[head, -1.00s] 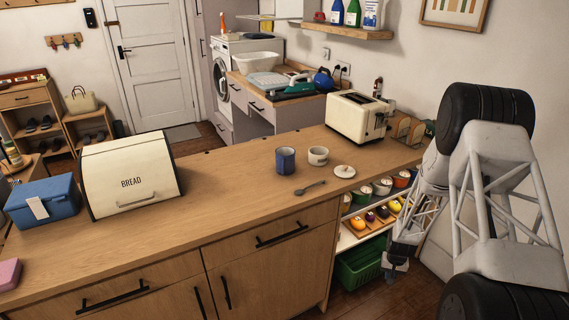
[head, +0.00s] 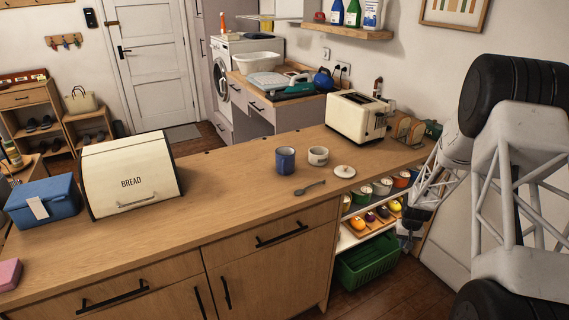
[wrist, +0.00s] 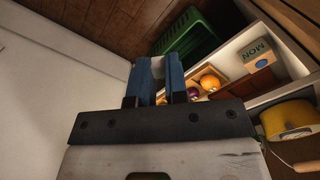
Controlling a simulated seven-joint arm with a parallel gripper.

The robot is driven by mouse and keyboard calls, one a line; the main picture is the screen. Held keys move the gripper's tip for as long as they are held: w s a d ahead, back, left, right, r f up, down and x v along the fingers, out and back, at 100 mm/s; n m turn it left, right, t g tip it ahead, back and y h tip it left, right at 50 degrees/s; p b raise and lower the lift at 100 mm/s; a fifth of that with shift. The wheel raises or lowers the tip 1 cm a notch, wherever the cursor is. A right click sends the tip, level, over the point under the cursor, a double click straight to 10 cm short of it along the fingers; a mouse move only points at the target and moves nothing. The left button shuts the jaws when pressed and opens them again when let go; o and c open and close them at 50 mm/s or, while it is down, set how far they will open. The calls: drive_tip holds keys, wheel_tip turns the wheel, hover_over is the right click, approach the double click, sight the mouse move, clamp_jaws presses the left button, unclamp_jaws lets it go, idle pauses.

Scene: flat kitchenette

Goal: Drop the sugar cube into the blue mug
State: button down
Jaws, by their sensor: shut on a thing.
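The blue mug (head: 285,161) stands upright on the wooden counter in the head view. My gripper (wrist: 157,72) shows in the wrist view with its two blue fingers closed on a small white block, the sugar cube (wrist: 158,66), at the fingertips. In the head view my gripper (head: 405,240) is small and partly hidden, low beside the open shelves, to the right of the counter's end. It is well below and to the right of the blue mug. The mug does not show in the wrist view.
A toaster (head: 357,117) stands behind. Shelves with pots and fruit, and a green crate (head: 367,262), are under the counter's right end.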

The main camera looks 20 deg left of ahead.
drive_tip(key=w+a+r, duration=0.3)
drive_tip(key=r, duration=0.4)
drive_tip(key=w+a+r, duration=0.2)
drive_tip(key=a+r, duration=0.1)
drive_tip(key=r, duration=0.3)
wheel_tip(320, 180, up, 25)
hover_over(285, 163)
drive_tip(key=w, duration=0.4)
drive_tip(key=shift+s+d+m, duration=0.25)
drive_tip(key=shift+d+m, duration=0.15)
drive_tip(key=shift+f, duration=0.25)
drive_tip(key=shift+f, duration=2.8)
